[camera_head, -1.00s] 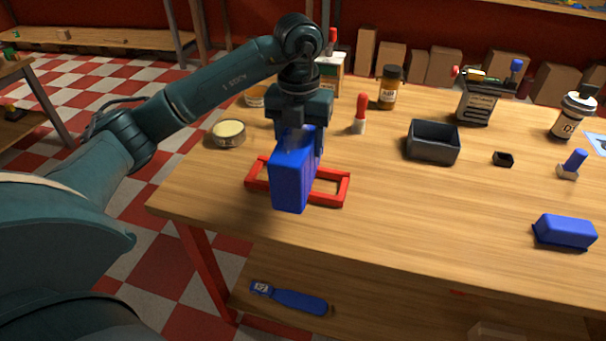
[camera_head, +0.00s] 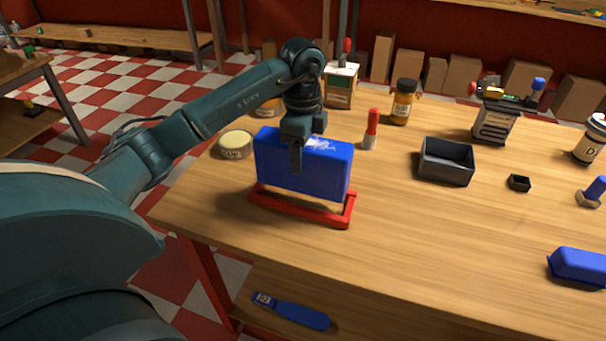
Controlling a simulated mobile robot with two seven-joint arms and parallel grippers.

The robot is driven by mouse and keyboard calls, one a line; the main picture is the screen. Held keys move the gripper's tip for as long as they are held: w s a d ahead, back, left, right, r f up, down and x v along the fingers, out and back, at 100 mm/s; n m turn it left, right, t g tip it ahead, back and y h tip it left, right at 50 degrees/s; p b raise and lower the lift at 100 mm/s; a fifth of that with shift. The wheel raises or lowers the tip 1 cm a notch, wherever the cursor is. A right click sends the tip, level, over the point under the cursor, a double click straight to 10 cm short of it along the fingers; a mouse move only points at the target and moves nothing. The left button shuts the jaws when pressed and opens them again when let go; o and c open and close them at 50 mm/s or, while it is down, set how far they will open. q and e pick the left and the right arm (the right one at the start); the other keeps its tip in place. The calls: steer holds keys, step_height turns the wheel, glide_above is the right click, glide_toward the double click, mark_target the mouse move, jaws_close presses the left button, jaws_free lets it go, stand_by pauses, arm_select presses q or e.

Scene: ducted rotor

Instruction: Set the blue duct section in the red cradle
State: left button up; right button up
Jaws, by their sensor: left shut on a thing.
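The blue duct section (camera_head: 304,168) is a large upright box-like piece near the left front of the wooden table. It stands over the red cradle (camera_head: 300,208), a low red frame, with its long side now lined up with the frame. Its lower edge meets or lies just above the frame; I cannot tell whether it rests fully in it. My left gripper (camera_head: 297,160) is shut on the top of the duct section, with one finger visible on the near face. The far side of the cradle is hidden behind the duct section. My right gripper is not in view.
A round tin (camera_head: 235,145) stands close left of the duct section. A red-capped tube (camera_head: 371,130), a brown jar (camera_head: 403,102) and a dark open box (camera_head: 446,162) stand to the right. A blue block (camera_head: 579,267) lies at the far right. The table's front middle is clear.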

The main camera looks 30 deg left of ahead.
arm_select(q)
steer(key=shift+f, duration=2.45)
steer(key=shift+f, duration=0.1)
steer(key=o, duration=1.1)
steer(key=shift+r, duration=0.25)
step_height(320, 180, up, 12)
steer(key=shift+f+p, duration=0.1)
steer(key=shift+p, duration=0.25)
